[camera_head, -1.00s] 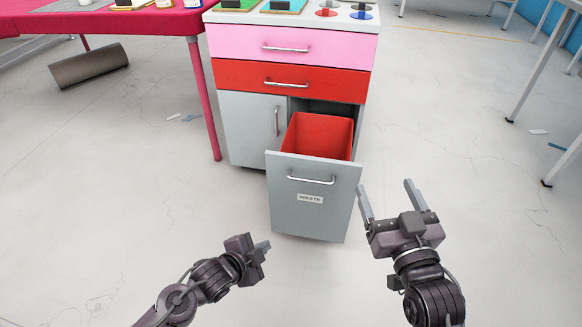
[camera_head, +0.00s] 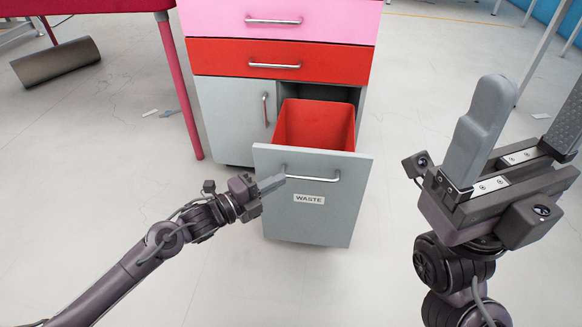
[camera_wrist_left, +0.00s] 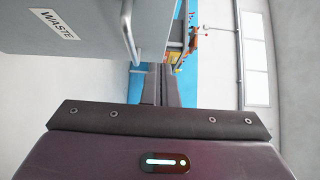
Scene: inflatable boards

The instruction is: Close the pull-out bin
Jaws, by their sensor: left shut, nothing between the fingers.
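The pull-out bin has a grey front panel (camera_head: 310,222) with a WASTE label and a metal bar handle (camera_head: 308,178). It stands pulled out of the cabinet, and the red bin (camera_head: 315,125) inside shows from above. My left gripper (camera_head: 272,184) is shut and empty, at the left part of the panel near the handle's left end; I cannot tell whether it touches. In the left wrist view the shut fingers (camera_wrist_left: 162,85) point past the panel (camera_wrist_left: 80,35) and the handle (camera_wrist_left: 130,30). My right gripper (camera_head: 525,125) is raised at the right, open and empty, apart from the bin.
The grey cabinet (camera_head: 232,115) has a red drawer (camera_head: 225,60) and a pink drawer (camera_head: 220,22), both shut. A red table leg (camera_head: 180,90) stands at its left. A metal cylinder (camera_head: 55,62) lies on the floor. The floor around the bin is clear.

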